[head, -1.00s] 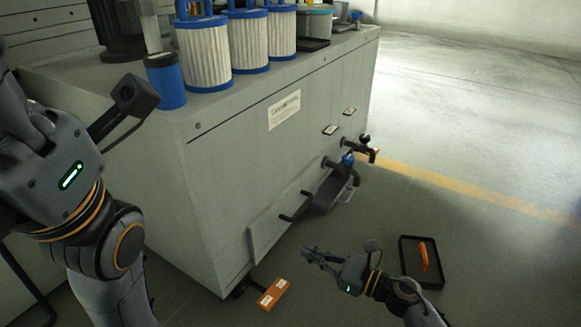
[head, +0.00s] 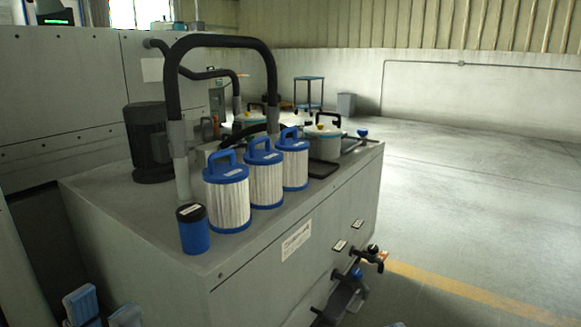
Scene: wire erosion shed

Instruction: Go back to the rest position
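My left gripper (head: 104,312) shows at the bottom left corner of the head view. Two pale blue fingertips point up with a gap between them, and I see nothing held in the gap. The rest of that gripper and its arm is below the picture. It is in front of the near left end of the grey machine cabinet (head: 300,285). Only a tiny tip, probably of my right gripper (head: 397,324), shows at the bottom edge, too little to tell its state.
Several blue-and-white filter cartridges (head: 228,200), a blue canister (head: 193,232) and a black bent hose (head: 222,42) stand on the cabinet top. Valves (head: 372,256) stick out of its front. The floor (head: 480,200) to the right is open, with a yellow line.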

